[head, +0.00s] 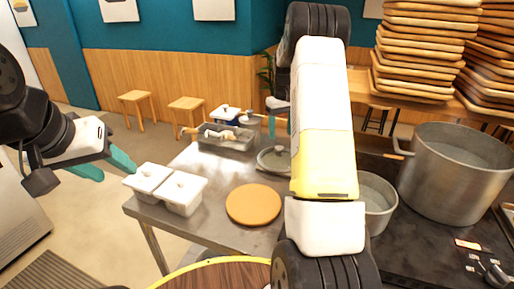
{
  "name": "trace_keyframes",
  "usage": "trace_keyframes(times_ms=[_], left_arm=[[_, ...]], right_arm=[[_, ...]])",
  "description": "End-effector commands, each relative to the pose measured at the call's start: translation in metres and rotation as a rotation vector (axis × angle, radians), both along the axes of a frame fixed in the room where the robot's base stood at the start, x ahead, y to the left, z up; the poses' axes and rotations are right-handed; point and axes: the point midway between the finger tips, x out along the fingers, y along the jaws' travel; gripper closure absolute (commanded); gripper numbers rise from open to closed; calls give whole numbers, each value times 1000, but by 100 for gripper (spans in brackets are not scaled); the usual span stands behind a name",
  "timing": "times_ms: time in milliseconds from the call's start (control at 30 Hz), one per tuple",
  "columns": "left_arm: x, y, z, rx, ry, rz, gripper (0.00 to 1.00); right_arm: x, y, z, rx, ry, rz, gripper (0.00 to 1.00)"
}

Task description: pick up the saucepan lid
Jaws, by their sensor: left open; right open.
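The saucepan lid (268,164) looks like a round grey lid with a pale rim. It lies on the metal table, and its right part is hidden behind my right arm. My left gripper (106,167) is open and empty, with its teal fingers apart, left of the white containers and well away from the lid. My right gripper (289,124) shows only partly past the left edge of my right arm, above and beyond the lid in the picture. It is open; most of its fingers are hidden. A saucepan (375,199) stands right of my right arm, partly covered by it.
On the metal table (220,213) are two white lidded containers (184,192), a round orange-brown board (253,205) and a tray of utensils (232,141). A large pot (458,172) stands at right. Stacked wooden trays (415,55) rise behind. A round wooden surface (225,277) is in front.

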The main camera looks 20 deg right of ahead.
Motion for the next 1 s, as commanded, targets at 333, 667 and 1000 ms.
trace_keyframes(times_ms=[333,667,1000], left_arm=[[0,0,0,-3,3,3,51],[0,0,0,-4,3,4,51],[0,0,0,-4,3,4,51]], right_arm=[[3,1,-39,2,3,0,41],[5,1,-67,0,-1,-1,41],[5,1,-66,1,-1,0,88]])
